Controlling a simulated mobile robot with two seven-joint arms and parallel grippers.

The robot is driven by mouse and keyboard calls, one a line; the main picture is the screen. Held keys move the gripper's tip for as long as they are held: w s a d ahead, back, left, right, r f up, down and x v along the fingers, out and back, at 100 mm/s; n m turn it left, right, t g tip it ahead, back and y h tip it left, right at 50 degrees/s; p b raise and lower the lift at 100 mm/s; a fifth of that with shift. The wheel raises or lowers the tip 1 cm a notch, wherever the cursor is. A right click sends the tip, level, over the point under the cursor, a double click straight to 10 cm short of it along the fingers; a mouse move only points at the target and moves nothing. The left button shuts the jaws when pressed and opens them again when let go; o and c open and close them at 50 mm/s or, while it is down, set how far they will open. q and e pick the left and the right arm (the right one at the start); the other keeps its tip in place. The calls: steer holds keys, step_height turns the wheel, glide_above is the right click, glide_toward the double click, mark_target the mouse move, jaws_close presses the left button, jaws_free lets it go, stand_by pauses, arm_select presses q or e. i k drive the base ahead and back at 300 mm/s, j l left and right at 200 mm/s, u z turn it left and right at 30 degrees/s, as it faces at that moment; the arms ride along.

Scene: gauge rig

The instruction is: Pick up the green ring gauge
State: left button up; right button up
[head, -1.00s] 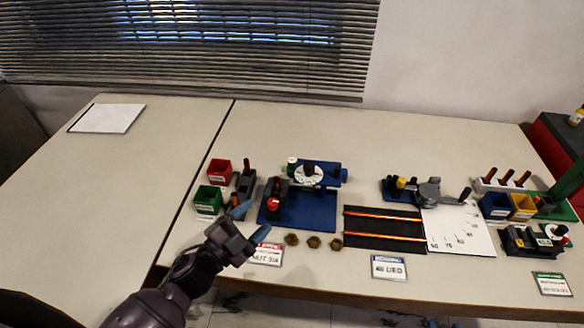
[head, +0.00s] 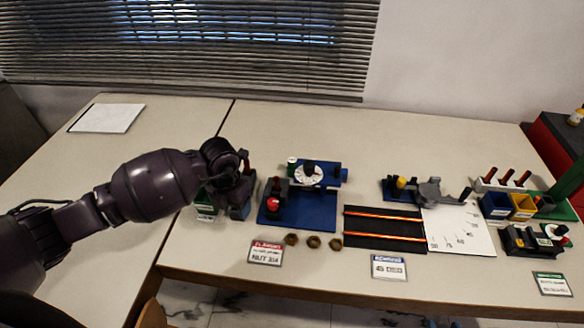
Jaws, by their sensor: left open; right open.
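I cannot make out a green ring gauge for certain. The arm of my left gripper (head: 240,208) comes in from the left, and the gripper points down over the spot left of the blue fixture (head: 310,215). It is open, and nothing shows held in it. The gripper and forearm hide the red bin and the black stand there, and most of the green bin (head: 205,209). A small green-topped piece (head: 292,161) stands at the back left of the blue fixture, beside a white dial (head: 309,174). My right gripper is not in view.
Several brown nuts (head: 313,241) lie before the fixture, near a red-headed card (head: 266,253). A black mat (head: 384,238) with two orange rods, a white scale sheet (head: 458,241), and blue (head: 494,207) and yellow (head: 522,206) bins stand rightward. The left table is mostly clear.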

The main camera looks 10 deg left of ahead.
mark_target(291, 165)
steer(key=i+l, duration=0.25)
steer(key=i, duration=0.2)
steer(key=i+l, duration=0.25)
steer(key=i, duration=0.25)
